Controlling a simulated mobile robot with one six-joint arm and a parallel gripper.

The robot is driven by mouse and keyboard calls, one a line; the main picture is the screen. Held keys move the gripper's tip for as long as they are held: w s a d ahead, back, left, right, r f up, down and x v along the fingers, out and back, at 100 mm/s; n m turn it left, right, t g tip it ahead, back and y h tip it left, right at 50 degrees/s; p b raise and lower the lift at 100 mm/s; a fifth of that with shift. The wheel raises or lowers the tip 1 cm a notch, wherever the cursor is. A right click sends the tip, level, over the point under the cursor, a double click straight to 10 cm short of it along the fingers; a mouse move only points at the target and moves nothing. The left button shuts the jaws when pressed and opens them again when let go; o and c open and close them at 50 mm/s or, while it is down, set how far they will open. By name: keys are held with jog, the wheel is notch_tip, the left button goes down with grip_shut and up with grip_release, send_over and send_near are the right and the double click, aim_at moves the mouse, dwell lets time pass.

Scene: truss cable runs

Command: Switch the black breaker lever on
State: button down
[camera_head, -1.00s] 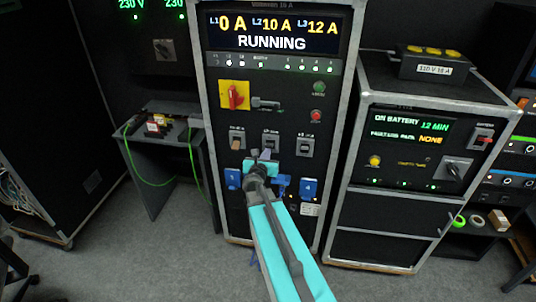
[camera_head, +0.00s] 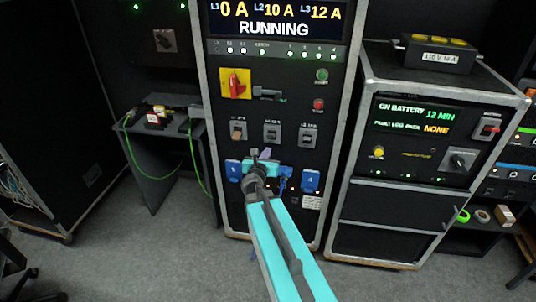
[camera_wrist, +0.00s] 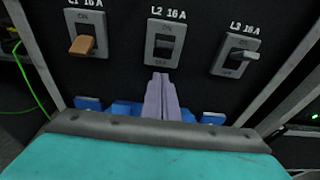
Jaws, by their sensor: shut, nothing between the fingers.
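The black breaker lever sits in the middle breaker, labelled L2 (camera_wrist: 164,44), between ON above and OFF below. In the wrist view it looks short and dark; its exact tilt is hard to tell. The same breaker shows in the head view (camera_head: 272,133). My gripper (camera_wrist: 161,79) is shut and empty, its lilac fingers pointing up at the lower edge of the L2 plate. In the head view my gripper (camera_head: 264,155) is just below the breaker row. I cannot tell whether the fingertips touch the panel.
An orange-lever breaker (camera_wrist: 82,45) is to the left and a pale-lever breaker (camera_wrist: 243,54) to the right. Blue sockets (camera_head: 311,180) line the panel below. Above are a red rotary switch (camera_head: 236,84) and a display (camera_head: 274,29) reading RUNNING. A low table (camera_head: 153,143) stands left.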

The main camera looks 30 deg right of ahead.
jog(key=s+a+r+p, duration=0.1)
jog(key=s+r+p, duration=0.1)
jog(key=shift+a+r, duration=0.3)
jog(key=shift+a, duration=0.1)
jog(key=a+r+p, duration=0.1)
jog(key=p, duration=0.4)
jog(key=shift+s, duration=0.4)
jog(key=shift+s+r+p, duration=0.1)
jog(key=shift+r+p, duration=0.05)
jog(key=shift+p, duration=0.35)
jog(key=s+a+r+p, duration=0.1)
jog(key=p, duration=0.3)
jog(key=shift+s+a+r, duration=0.1)
jog(key=shift+a+r, duration=0.05)
jog(key=shift+s+a+p, duration=0.1)
jog(key=shift+p, duration=0.3)
